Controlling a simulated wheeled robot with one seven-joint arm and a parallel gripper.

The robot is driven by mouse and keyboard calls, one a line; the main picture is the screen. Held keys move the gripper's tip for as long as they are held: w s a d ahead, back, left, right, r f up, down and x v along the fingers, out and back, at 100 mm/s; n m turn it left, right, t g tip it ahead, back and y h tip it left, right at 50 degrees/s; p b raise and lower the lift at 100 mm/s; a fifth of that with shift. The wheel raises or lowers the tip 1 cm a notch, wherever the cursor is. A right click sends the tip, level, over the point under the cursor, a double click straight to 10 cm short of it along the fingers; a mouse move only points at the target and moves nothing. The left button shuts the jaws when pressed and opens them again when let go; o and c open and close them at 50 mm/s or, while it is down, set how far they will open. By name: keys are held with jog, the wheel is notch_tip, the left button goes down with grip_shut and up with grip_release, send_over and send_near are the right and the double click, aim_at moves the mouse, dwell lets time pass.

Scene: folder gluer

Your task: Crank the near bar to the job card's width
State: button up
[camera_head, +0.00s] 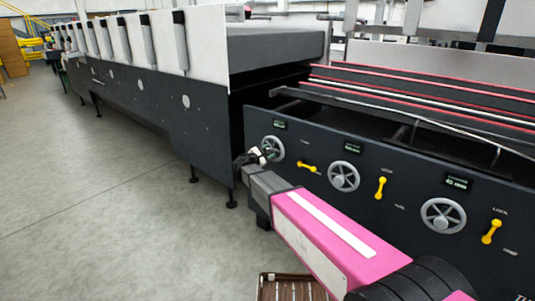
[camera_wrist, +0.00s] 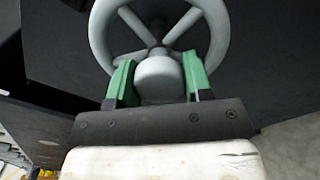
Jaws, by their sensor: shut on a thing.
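The leftmost grey handwheel (camera_head: 272,149) is on the dark front panel (camera_head: 330,195) of the machine. My gripper (camera_head: 256,157) is at its lower left side in the head view. In the wrist view, my gripper's green fingers (camera_wrist: 160,82) are shut on a round grey knob (camera_wrist: 158,75) in front of the spoked wheel (camera_wrist: 98,35). The knob hides the wheel's lower part. A small display (camera_head: 279,125) is above the leftmost wheel; its digits are too small to read. Its yellow lock lever (camera_head: 308,167) lies nearly level. I cannot make out a job card.
A middle handwheel (camera_head: 343,176) and a right handwheel (camera_head: 443,215) follow on the panel. Their yellow levers (camera_head: 381,187) (camera_head: 491,232) stand nearly upright. Red-edged bars (camera_head: 420,92) run above. A slatted brown thing (camera_head: 285,288) is at the bottom. The floor at left (camera_head: 90,200) is clear.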

jog(key=m, duration=0.4)
jog(key=shift+m, duration=0.3)
jog(key=m, duration=0.3)
jog(key=shift+r+m, duration=0.1)
jog(key=shift+m, duration=0.2)
jog(key=m, duration=0.3)
jog(key=shift+m, duration=2.1)
jog(key=shift+s, duration=0.1)
jog(key=o, duration=1.3)
jog(key=shift+c, duration=0.2)
jog(key=v, duration=1)
jog(key=shift+s+a, duration=0.3)
